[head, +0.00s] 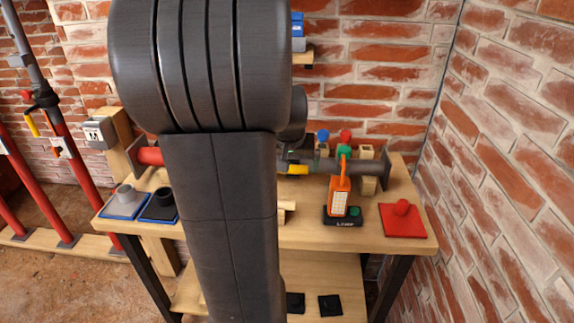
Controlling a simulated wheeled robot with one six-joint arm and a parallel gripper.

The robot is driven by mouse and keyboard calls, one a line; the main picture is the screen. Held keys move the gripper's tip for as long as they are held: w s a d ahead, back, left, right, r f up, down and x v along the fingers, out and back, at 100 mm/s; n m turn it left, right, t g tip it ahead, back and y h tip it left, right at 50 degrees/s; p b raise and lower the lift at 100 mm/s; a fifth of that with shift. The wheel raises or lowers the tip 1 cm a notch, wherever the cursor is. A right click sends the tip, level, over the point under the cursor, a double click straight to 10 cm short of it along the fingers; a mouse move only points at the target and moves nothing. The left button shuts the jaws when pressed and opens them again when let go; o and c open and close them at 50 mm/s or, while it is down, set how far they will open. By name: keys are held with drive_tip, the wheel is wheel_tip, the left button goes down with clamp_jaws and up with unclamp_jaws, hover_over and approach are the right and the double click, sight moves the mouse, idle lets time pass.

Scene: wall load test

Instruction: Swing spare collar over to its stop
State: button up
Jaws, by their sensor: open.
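A horizontal pipe rig lies along the back of the wooden bench (255,235), with a red end (150,156) at left and a dark grey pipe (362,167) at right. A yellow part (297,169) shows on the rig just right of my arm; it may be a handle. I cannot tell which part is the spare collar or its stop. My large dark arm stands in front and hides the middle of the rig. My gripper is not visible behind it.
A red pad with a knob (403,221) lies at right, and blue trays (125,203) lie at left. Red and grey pipes (60,130) rise at far left. Brick walls close the back and right.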

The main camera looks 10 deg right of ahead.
drive_tip(key=shift+x, duration=1.4)
drive_tip(key=shift+c, duration=0.2)
